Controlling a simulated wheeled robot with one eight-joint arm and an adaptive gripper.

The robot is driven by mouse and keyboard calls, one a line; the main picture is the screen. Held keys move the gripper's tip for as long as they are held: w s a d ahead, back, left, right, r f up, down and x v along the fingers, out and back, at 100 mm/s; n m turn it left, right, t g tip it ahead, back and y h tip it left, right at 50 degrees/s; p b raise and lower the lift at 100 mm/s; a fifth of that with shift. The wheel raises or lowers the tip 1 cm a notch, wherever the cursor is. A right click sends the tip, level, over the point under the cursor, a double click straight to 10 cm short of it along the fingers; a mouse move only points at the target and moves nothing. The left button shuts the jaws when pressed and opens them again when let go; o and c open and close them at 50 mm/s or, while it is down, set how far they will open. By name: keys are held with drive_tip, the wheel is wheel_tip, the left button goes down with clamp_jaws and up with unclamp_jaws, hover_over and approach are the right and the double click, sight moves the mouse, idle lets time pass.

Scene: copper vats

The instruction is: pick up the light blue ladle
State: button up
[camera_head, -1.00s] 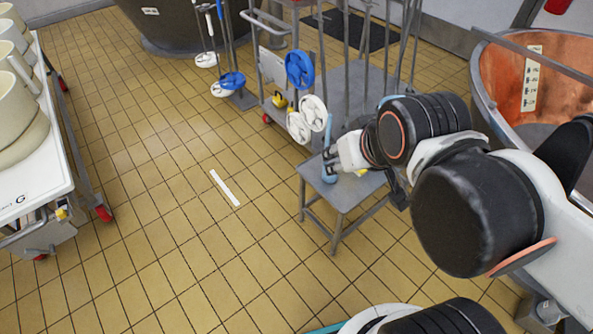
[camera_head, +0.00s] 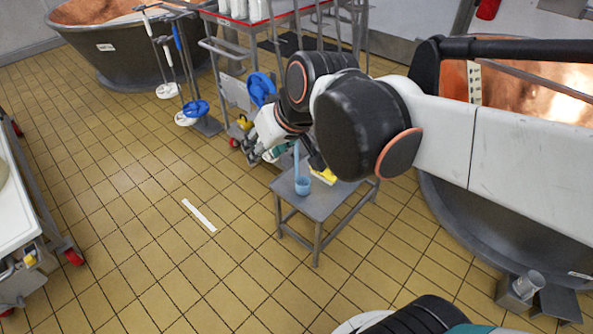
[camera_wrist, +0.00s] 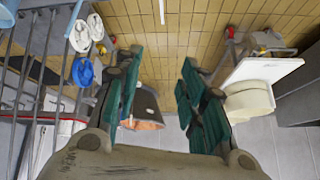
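The light blue ladle (camera_head: 302,187) stands on a small grey metal table in the head view, its cup on the tabletop and its thin handle rising upright. The upper part of the handle is hidden behind my arm. My gripper (camera_head: 262,156) is beside the handle, to its left and higher than the cup in the picture. In the wrist view my gripper (camera_wrist: 158,97) has its two teal-padded fingers wide apart with nothing held between them.
The small grey table (camera_head: 322,205) also bears a yellow object (camera_head: 325,176), partly hidden by my arm. Racks with blue and white tools (camera_head: 196,108) stand behind. A copper vat (camera_head: 520,85) is at the right, a white trolley (camera_head: 22,200) at the left.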

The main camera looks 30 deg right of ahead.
drive_tip(key=w+a+y, duration=0.1)
drive_tip(key=w+a, duration=0.1)
drive_tip(key=w, duration=0.6)
drive_tip(key=w+d+f+n+y, duration=0.1)
drive_tip(key=w+d+f+y, duration=0.1)
drive_tip(key=w+d, duration=0.35)
drive_tip(key=w+d+f+n+y, duration=0.1)
drive_tip(key=w+d+f, duration=0.15)
drive_tip(key=w, duration=0.55)
drive_tip(key=w+d+f+n+t+y, duration=0.1)
drive_tip(key=w+d+f+t+y, duration=0.15)
drive_tip(key=w+d+f, duration=0.7)
drive_tip(key=s+d+f+n+t+y, duration=0.1)
drive_tip(key=s+d+f+t, duration=0.2)
drive_tip(key=d+f, duration=0.65)
drive_tip(key=s+d+f+n+t, duration=0.2)
drive_tip(key=s+d+f+t, duration=0.1)
drive_tip(key=d+f, duration=0.65)
drive_tip(key=a+b+x, duration=0.1)
drive_tip(key=b+x, duration=0.3)
drive_tip(key=x, duration=0.9)
drive_tip(key=shift+a+f, duration=0.15)
drive_tip(key=shift+f, duration=0.1)
clamp_jaws()
